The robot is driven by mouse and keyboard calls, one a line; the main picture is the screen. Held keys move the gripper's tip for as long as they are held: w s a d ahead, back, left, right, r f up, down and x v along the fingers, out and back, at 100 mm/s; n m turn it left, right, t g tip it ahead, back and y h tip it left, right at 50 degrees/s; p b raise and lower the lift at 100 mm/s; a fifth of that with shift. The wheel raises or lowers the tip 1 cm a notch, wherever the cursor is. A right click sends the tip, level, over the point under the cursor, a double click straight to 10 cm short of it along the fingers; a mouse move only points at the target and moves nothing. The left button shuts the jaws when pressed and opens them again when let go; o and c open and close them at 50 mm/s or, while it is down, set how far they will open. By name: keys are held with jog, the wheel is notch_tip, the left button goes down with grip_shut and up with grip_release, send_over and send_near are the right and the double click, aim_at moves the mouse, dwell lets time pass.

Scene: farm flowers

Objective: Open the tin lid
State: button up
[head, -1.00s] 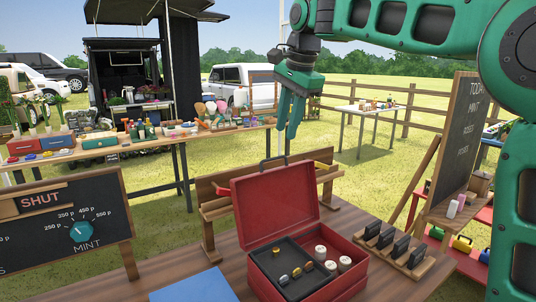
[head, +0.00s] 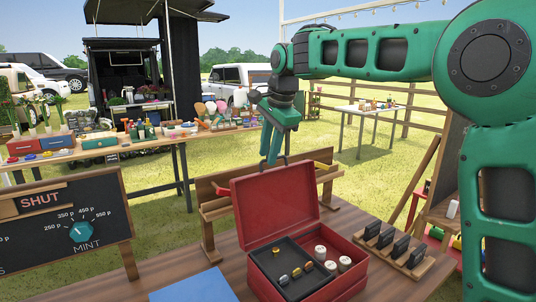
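The red tin (head: 300,284) stands on the brown wooden table. Its red lid (head: 274,202) is raised, leaning up at the back, with a dark handle at its top edge. Inside the tin are a dark tray (head: 267,262) with small gold and silver pieces and several white-topped round items (head: 331,267). My green gripper (head: 272,146) points down just above the lid's top edge, close to the handle. The fingers appear to have little gap between them, but the view is too small to tell. Whether they touch the handle is unclear.
A blue sheet (head: 195,287) lies left of the tin. A wooden rack with black clips (head: 394,245) stands at its right. A wooden rail (head: 215,205) is behind the lid. A chalkboard with a dial (head: 80,232) stands at left.

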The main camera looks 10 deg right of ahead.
jog(key=shift+f, duration=0.15)
grip_shut()
jog(key=shift+w, duration=0.1)
dwell(1.4)
